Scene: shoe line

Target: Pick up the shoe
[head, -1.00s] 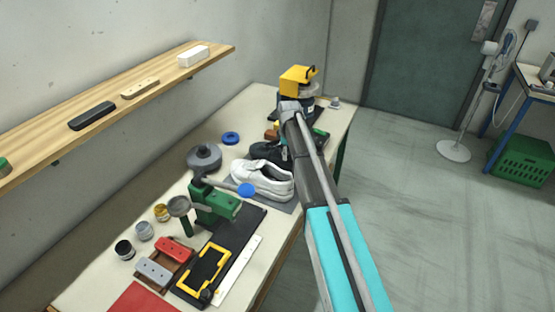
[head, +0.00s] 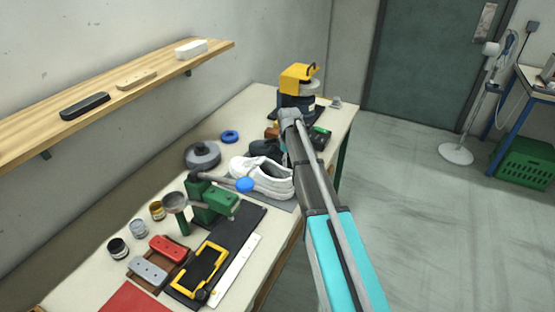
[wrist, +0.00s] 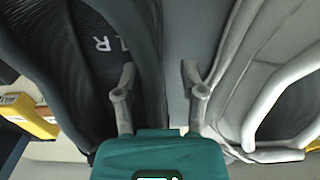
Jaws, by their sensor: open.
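A white shoe (head: 262,181) lies on a grey mat on the bench, and its side fills the right of the wrist view (wrist: 262,70). A black shoe (head: 263,149) lies just behind it, partly hidden by my arm; in the wrist view it fills the left (wrist: 75,60), with pale lettering inside. My gripper (wrist: 158,72) is open and empty. Its left finger shows over the black shoe and its right finger over the grey strip between the shoes. The dark shoe edge shows between the fingers; contact cannot be told. My arm hides the gripper in the head view.
A green press (head: 212,200) with a blue disc stands before the white shoe. A grey round pot (head: 202,156) and blue ring (head: 229,137) lie left of the shoes. A yellow-topped machine (head: 298,80) stands behind. A wall shelf (head: 140,92) overhangs the left.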

